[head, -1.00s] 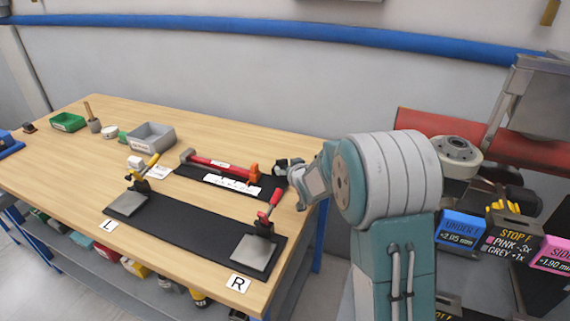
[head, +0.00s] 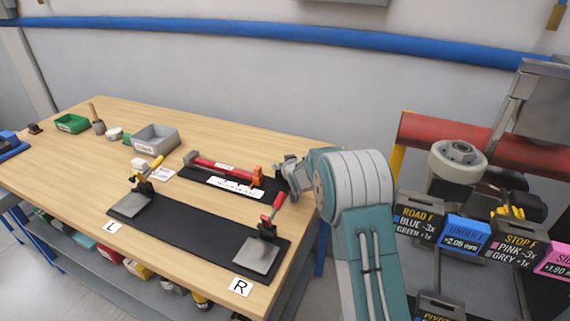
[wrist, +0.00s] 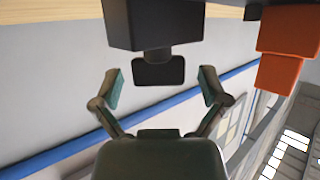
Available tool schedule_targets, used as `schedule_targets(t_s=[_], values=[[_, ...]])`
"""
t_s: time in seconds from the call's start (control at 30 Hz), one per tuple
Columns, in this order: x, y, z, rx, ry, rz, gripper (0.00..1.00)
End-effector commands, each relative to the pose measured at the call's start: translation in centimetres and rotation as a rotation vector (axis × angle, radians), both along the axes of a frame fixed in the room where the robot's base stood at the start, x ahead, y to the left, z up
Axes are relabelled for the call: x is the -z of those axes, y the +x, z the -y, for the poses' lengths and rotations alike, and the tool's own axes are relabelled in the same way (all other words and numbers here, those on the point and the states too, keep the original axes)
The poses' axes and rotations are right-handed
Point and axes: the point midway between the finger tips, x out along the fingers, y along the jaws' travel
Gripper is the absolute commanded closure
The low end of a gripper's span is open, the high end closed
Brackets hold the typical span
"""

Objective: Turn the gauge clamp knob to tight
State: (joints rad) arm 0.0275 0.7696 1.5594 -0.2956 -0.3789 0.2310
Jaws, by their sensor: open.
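The gauge (head: 222,167) lies on a black mat at the back right of the table, with a red bar, a grey left end and an orange block (head: 257,176) at its right end. In the wrist view a dark block (wrist: 153,22) carries a small black knob-like tab (wrist: 158,72) on a short stem. I cannot read any tight mark on it. My gripper (wrist: 162,86) is open, with its two fingers on either side of the tab and apart from it. In the head view my gripper (head: 288,176) is at the gauge's right end and partly hides it.
A toggle clamp with a red handle (head: 278,205) stands close in front of my gripper. Another clamp with a yellow handle (head: 152,168) is to the left. A grey bin (head: 156,139) stands behind. An orange part (wrist: 284,45) is right of the fingers.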

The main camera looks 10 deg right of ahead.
Motion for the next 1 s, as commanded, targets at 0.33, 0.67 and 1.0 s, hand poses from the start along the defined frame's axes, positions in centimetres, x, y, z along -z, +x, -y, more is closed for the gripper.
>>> schedule_targets(t_s=[0.33,0.67,1.0], values=[[0.02,0.0,0.0,0.0,0.0,0.0,0.89],[0.02,0.05,-0.08,0.043,0.001,0.001,0.89],[0.09,0.01,-0.01,0.076,0.001,-0.002,0.89]])
